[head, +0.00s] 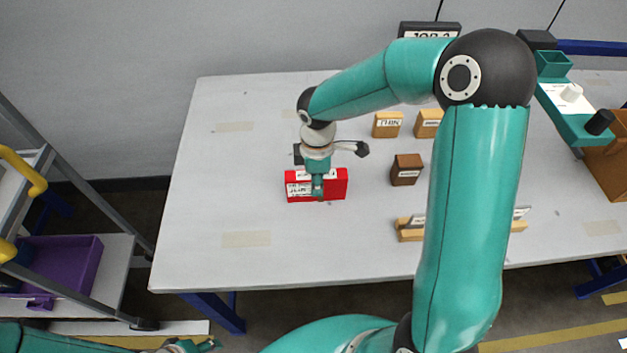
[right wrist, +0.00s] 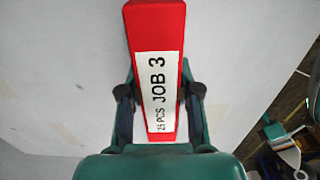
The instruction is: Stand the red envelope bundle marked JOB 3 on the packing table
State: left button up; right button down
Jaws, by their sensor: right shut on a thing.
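The red envelope bundle (head: 334,184) is at the left-middle of the packing table (head: 215,185), its long side running left to right. My right gripper (head: 317,189) reaches down over it and is shut on it. In the right wrist view the red bundle (right wrist: 155,18) sits between the two fingers (right wrist: 158,105), with a white label reading JOB 3 and 25 PCS. I cannot tell whether its underside touches the table. My left gripper (head: 190,346) is only partly in view at the bottom left edge, and its jaws are unclear.
Small tan blocks (head: 387,125) and a brown block (head: 406,169) with labels stand right of the bundle. A wooden holder (head: 409,230) lies partly behind my right arm. A dark sign (head: 430,27) stands at the back. The table's left part is clear. A cart with a purple bin (head: 75,265) is at left.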

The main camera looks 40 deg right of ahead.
jog(key=c, duration=0.8)
grip_release()
jog(key=shift+f, duration=0.1)
notch_tip(320, 180, up, 12)
jog(key=shift+r, duration=0.15)
jog(key=shift+s, duration=0.1)
